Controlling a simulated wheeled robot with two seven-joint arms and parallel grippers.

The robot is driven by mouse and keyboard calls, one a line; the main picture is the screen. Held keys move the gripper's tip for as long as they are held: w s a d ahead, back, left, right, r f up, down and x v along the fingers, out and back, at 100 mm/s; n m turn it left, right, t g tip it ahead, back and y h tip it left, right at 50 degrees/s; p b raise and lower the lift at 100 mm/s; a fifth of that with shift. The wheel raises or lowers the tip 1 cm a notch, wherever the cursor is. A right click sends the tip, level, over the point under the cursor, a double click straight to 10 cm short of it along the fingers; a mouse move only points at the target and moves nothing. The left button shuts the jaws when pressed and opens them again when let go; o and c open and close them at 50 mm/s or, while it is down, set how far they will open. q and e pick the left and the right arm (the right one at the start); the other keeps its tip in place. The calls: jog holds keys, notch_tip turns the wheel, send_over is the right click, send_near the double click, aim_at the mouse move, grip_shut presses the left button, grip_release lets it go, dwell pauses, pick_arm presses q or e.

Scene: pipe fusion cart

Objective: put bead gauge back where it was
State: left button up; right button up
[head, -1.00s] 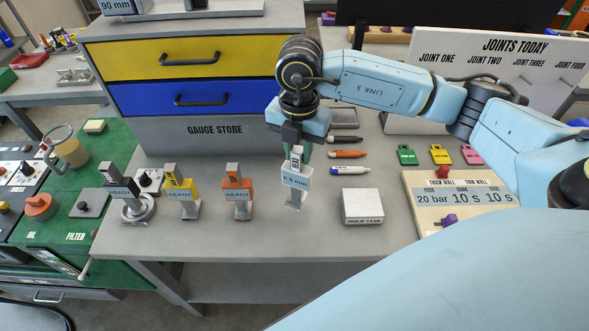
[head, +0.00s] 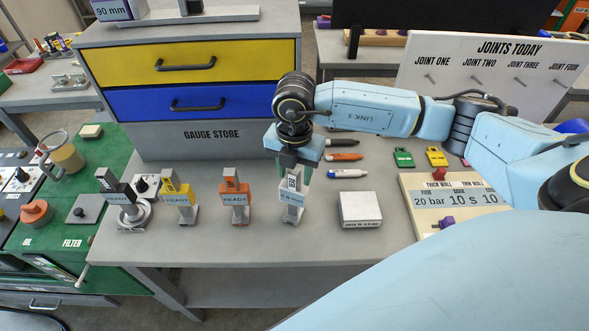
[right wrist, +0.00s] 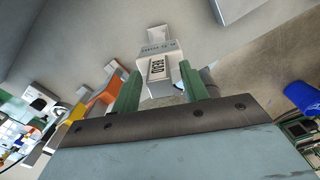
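The bead gauge (head: 292,199), a grey upright piece with a white "mm" label and a "BEAD" tag on top, stands upright on the grey bench, to the right of the orange READY piece. My right gripper (head: 292,172) is above it, pointing down. Its green fingers are spread on either side of the gauge's top. In the right wrist view the gauge (right wrist: 158,68) sits between the fingers (right wrist: 162,88), with a gap on at least the right side. My left gripper is not in view.
Black (head: 113,184), yellow (head: 178,198) and orange (head: 235,197) READY pieces stand in a row to the left. A white box (head: 360,209) is to the right, with several markers (head: 346,157) behind it. The drawer cabinet (head: 205,135) stands behind.

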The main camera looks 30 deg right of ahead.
notch_tip(320, 180, up, 12)
jog(key=shift+r, duration=0.2)
dwell(0.5)
